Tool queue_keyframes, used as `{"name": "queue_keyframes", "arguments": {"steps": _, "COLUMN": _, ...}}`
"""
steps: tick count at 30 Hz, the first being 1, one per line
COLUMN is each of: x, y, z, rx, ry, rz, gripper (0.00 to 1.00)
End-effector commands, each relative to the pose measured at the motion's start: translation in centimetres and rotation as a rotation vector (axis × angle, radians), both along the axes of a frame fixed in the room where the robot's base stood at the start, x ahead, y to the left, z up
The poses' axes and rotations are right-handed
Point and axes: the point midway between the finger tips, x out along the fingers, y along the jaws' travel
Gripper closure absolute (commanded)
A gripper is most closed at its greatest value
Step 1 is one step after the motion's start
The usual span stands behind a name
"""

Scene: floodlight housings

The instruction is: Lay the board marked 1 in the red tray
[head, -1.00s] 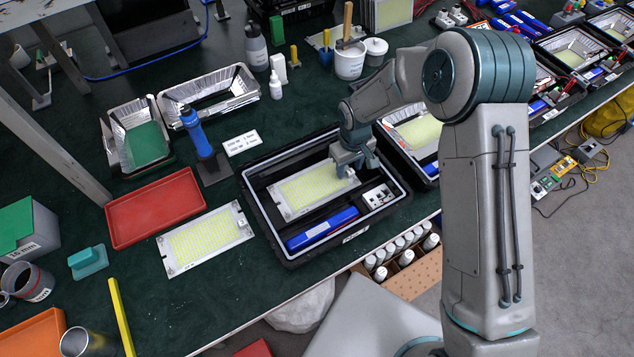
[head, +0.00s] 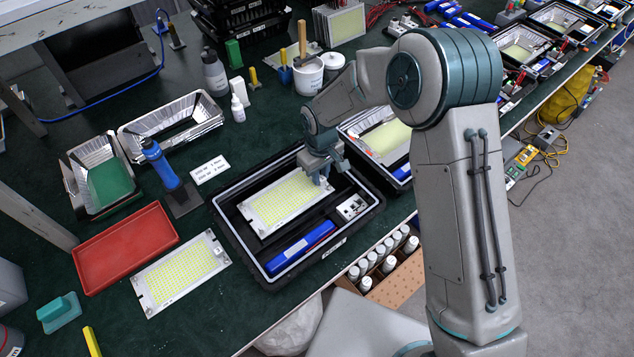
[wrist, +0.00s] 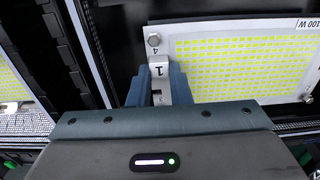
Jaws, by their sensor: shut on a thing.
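The board marked 1 (head: 280,205) is a white plate with a yellow LED grid, inside the black housing (head: 226,232). In the wrist view the board (wrist: 245,65) lies at upper right, with a metal tab marked 1 (wrist: 159,72) at its corner. My gripper (head: 322,174) is shut on this tab, one finger on each side. I cannot tell whether the board is clear of the housing floor. The red tray (head: 125,247) lies on the green bench left of the housing and looks empty.
A second board (head: 182,270) lies on the bench between tray and housing. A blue bar (head: 300,248) and a small white part (head: 351,207) sit in the housing. Another housing (head: 394,178) stands at right.

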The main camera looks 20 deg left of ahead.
Motion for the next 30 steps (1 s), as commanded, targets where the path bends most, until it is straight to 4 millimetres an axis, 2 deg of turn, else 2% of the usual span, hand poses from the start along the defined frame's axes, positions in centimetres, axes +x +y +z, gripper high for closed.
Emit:
{"name": "queue_keyframes", "arguments": {"steps": 3, "x": 0.1, "y": 0.1, "z": 2.4, "rx": 0.004, "ry": -0.004, "rz": -0.002, "gripper": 1.0}}
{"name": "queue_keyframes", "arguments": {"steps": 9, "x": 0.1, "y": 0.0, "z": 5.6, "rx": 0.003, "ry": -0.003, "rz": -0.001, "gripper": 1.0}}
{"name": "queue_keyframes", "arguments": {"steps": 15, "x": 0.0, "y": 0.0, "z": 7.5, "rx": 0.002, "ry": -0.001, "rz": -0.001, "gripper": 1.0}}
{"name": "queue_keyframes", "arguments": {"steps": 30, "x": 0.0, "y": 0.0, "z": 10.5, "rx": 0.001, "ry": 0.0, "rz": 0.0, "gripper": 1.0}}
